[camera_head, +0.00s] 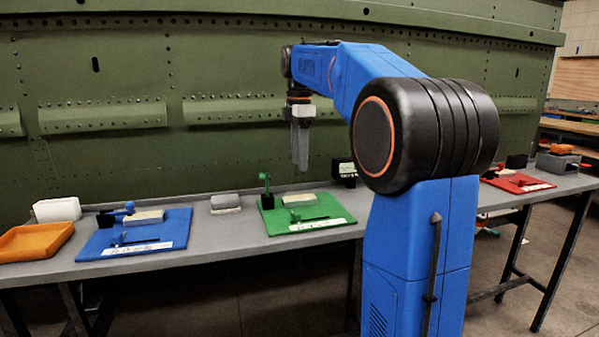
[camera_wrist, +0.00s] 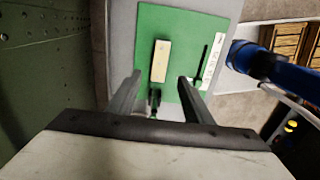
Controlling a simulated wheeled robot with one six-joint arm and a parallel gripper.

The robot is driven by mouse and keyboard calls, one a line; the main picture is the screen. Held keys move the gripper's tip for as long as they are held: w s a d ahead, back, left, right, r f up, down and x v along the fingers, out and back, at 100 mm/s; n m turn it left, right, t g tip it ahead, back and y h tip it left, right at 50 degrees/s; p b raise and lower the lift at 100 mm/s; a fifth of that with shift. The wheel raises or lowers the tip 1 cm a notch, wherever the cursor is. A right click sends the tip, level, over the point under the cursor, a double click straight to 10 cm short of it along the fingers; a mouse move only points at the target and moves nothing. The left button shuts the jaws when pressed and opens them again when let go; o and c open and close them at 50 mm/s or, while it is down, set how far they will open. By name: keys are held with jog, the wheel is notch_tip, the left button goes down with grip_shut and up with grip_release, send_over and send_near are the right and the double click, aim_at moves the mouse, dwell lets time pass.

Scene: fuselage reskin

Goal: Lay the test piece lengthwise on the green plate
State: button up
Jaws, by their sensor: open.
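The green plate (camera_head: 335,209) lies flat on the bench; the wrist view shows it from above (camera_wrist: 222,28). A cream block (camera_head: 299,200) lies on it, also seen in the wrist view (camera_wrist: 160,61). I cannot tell for sure whether this block is the test piece. A green upright fixture (camera_head: 265,187) stands at the plate's left side, and a thin dark bar (camera_wrist: 202,62) lies near the white label strip. My gripper (camera_head: 301,168) points down above the plate. In the wrist view its fingers (camera_wrist: 157,88) are apart and empty, with the block beyond them.
The blue plate (camera_head: 172,227) with a similar block, an orange tray (camera_head: 35,242), a white box (camera_head: 57,209) and a grey block (camera_head: 225,203) are on the left. A red plate (camera_head: 520,183) is at far right. The riveted green fuselage panel (camera_head: 150,80) rises behind the bench.

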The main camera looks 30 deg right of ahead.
jog(key=s+a+f+m+t, duration=0.1)
jog(key=s+a+f+m, duration=0.35)
jog(key=s, duration=0.35)
jog(key=s+a+f+m+t, duration=0.1)
jog(key=s+a+f+m, duration=0.25)
jog(key=s+a, duration=0.3)
jog(key=s+a+f+m+t, duration=0.1)
jog(key=s+a+f+m, duration=0.1)
jog(key=s+f, duration=0.6)
jog(key=s+a+f+m+t, duration=0.1)
jog(key=s+a+f+m, duration=0.1)
jog(key=s+f+m, duration=0.2)
jog(key=s+f, duration=0.3)
jog(key=f, duration=0.2)
jog(key=shift+s+a+f+m+t, duration=0.35)
jog(key=shift+a+f+m+t, duration=0.05)
